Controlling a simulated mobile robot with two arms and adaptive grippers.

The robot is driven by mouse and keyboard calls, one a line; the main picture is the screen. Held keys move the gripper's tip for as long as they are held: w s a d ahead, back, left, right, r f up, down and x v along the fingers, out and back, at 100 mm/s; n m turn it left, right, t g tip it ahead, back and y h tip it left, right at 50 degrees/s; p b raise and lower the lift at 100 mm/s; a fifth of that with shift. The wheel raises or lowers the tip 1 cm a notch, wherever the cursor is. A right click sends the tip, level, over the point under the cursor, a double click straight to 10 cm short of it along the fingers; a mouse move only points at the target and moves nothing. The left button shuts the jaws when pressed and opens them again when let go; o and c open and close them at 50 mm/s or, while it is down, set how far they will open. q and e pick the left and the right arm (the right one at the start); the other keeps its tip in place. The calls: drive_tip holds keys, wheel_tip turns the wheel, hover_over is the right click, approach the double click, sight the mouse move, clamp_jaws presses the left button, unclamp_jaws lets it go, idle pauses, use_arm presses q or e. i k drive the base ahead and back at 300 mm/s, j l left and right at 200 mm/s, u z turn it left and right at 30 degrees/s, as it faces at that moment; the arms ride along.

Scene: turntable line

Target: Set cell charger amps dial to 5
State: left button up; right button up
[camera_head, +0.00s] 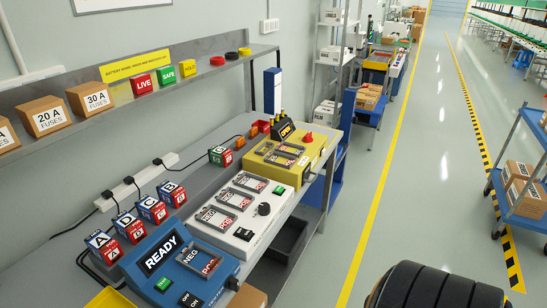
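No label in view names the cell charger for certain. A white device (240,203) with several slots marked in red and a round black dial (264,209) stands in the middle of the bench. A yellow device (287,155) with a red button stands behind. The dial's numbers and pointer are too small to read. Neither of my grippers is in view.
Several lettered cubes (153,208) stand along the wall side of the bench, with black cables to a white power strip (138,186). A shelf (140,101) with fuse boxes overhangs the back. The grey floor (395,190) right of the bench is clear; a blue cart (522,200) stands farther right.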

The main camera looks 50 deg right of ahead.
sight(264, 207)
drive_tip(key=z, duration=1.25)
